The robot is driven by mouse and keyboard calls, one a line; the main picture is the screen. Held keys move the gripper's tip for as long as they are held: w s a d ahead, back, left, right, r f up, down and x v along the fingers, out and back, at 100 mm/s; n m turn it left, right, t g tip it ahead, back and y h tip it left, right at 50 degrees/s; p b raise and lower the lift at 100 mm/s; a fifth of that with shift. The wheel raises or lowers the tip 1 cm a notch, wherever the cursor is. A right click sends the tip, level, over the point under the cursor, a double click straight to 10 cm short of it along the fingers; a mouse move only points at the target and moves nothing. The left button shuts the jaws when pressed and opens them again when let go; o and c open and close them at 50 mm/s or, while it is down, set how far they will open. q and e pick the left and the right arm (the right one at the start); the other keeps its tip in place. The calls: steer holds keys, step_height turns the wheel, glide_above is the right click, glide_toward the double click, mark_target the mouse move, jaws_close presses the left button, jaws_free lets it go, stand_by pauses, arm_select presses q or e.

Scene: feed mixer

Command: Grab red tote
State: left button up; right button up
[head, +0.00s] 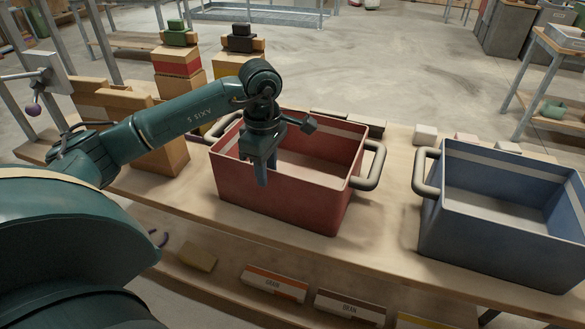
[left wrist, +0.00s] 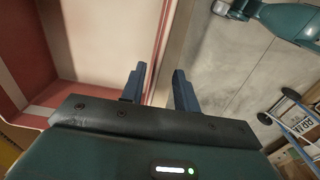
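The red tote (head: 280,202) stands on the wooden bench, open at the top, with grey handles at its left and right ends. Its inside looks empty where I can see it. My left gripper (head: 262,178) is above the tote's near side, pointing down. In the left wrist view, the gripper's two blue fingers (left wrist: 160,88) are apart, and the tote's red wall (left wrist: 88,45) lies to the left. The tote's rim runs towards the gap between the fingers; I cannot tell whether they touch it. My right gripper is not in view.
A blue tote (head: 490,235) stands to the right on the bench (head: 385,235), with a gap between the totes. Stacked boxes (head: 178,85) stand at the left behind my arm. Labelled boxes (head: 275,284) sit on the shelf below. Small blocks (head: 425,134) line the bench's far edge.

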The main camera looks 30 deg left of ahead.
arm_select(q)
steer(key=f, duration=0.4)
steer(key=shift+w+d+f+p, duration=0.1)
steer(key=shift+w+f+p, duration=0.15)
steer(key=shift+w+p, duration=0.1)
steer(key=shift+c, duration=0.2)
jaws_close()
steer(key=shift+r, duration=0.15)
stand_by(0.8)
